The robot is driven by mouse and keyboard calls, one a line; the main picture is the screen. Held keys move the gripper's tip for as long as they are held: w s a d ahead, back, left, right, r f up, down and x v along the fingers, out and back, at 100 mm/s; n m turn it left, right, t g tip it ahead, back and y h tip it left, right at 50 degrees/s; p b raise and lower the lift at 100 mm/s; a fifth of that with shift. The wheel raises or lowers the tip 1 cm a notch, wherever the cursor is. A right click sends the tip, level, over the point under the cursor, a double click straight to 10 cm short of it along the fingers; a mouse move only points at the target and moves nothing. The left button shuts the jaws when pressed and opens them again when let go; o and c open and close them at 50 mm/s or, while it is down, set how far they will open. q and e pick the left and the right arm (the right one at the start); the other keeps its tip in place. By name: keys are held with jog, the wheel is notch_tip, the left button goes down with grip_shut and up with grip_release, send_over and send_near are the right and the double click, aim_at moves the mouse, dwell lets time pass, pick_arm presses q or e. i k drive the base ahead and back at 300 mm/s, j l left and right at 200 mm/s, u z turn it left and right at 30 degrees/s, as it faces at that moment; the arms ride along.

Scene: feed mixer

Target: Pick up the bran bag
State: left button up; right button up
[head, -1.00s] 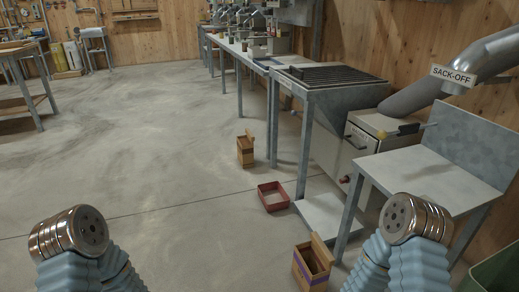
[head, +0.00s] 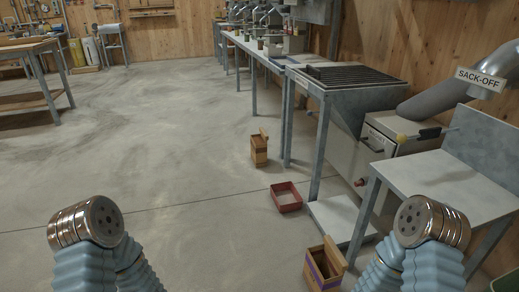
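I cannot pick out a bran bag for certain in the head view. A yellow upright item (head: 76,53) and a pale one (head: 92,51) stand by the back wall at the far left, too small to identify. My two arms show at the bottom left and bottom right as metal joints with blue ribbed sleeves. Neither gripper's fingers are in the picture, so what they hold is hidden.
Open-topped wooden boxes stand on the floor, one mid-floor (head: 259,151) and one nearer (head: 323,267), with a red tray (head: 286,197) between. A grated hopper (head: 347,77) and a metal table (head: 428,172) line the right. The floor at centre-left is clear. A workbench (head: 30,100) stands left.

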aim_at(258, 142)
jog(key=i+j, duration=0.25)
jog(key=i, duration=0.25)
jog(key=i+j, duration=0.2)
jog(key=i, duration=0.25)
jog(key=i+j+z, duration=0.1)
jog(key=i+j, duration=0.15)
jog(key=i, duration=0.25)
jog(key=i+j, duration=0.25)
jog(key=i, duration=0.2)
jog(key=i+j, duration=0.1)
jog(key=i, duration=0.4)
jog(key=i+j+z, duration=0.1)
jog(key=i, duration=0.45)
jog(key=i+j, duration=0.15)
jog(key=i, duration=0.35)
